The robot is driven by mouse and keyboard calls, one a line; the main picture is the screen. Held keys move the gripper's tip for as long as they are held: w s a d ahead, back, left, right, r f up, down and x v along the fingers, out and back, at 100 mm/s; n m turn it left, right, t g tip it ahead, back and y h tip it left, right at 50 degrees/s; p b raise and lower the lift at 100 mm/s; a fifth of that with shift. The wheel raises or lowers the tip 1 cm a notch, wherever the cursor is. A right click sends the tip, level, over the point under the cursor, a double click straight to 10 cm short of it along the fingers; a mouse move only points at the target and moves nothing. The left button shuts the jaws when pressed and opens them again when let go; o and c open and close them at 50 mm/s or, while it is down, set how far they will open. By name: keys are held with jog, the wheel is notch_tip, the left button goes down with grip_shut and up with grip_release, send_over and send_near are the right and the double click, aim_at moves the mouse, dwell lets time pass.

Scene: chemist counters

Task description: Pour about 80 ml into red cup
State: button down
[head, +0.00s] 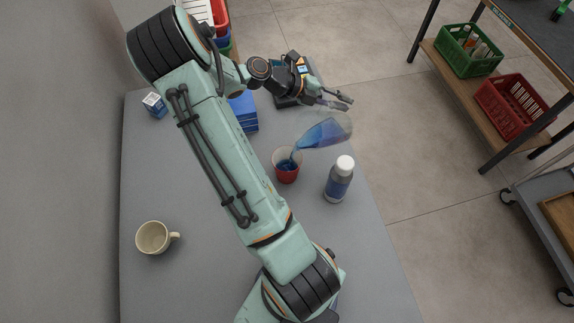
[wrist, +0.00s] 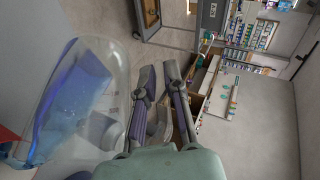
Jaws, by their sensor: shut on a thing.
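A clear vessel (head: 330,128) with blue liquid is tilted far over, mouth to the lower left. My gripper (head: 346,102) is shut on it at its upper side. The vessel's mouth is just above the red cup (head: 287,175), and blue liquid runs from it into the cup. The cup stands upright on the grey counter, with blue liquid inside. In the wrist view the vessel (wrist: 100,105) fills the left side beside my gripper's fingers (wrist: 158,75). A bit of red shows at that view's left edge. The liquid's exact level in the cup cannot be read.
A white-capped bottle with a blue label (head: 339,180) stands close right of the cup. A cream mug (head: 153,237) is at the left. Blue boxes (head: 243,112) and a dark device (head: 290,98) lie behind. The counter's front left is clear; its right edge is near the bottle.

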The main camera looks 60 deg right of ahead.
jog(key=f+t+y, duration=0.1)
jog(key=s+d+f+t+y, duration=0.1)
jog(key=f, duration=0.1)
jog(key=d+f+n+y+b, duration=0.1)
jog(key=f, duration=0.1)
jog(key=shift+s+d+t, duration=0.2)
jog(key=shift+d+t, duration=0.05)
jog(key=shift+t, duration=0.15)
jog(key=shift+y, duration=0.3)
dwell(1.1)
jog(key=s+d+f+n+t+y+b, duration=0.2)
jog(key=s+d+f+t+y+b, duration=0.1)
jog(key=f+y, duration=0.3)
jog(key=shift+d+f+t+b, duration=0.4)
jog(key=shift+d+f+b, duration=0.25)
jog(key=shift+d+f, duration=0.35)
jog(key=shift+a+f, duration=0.1)
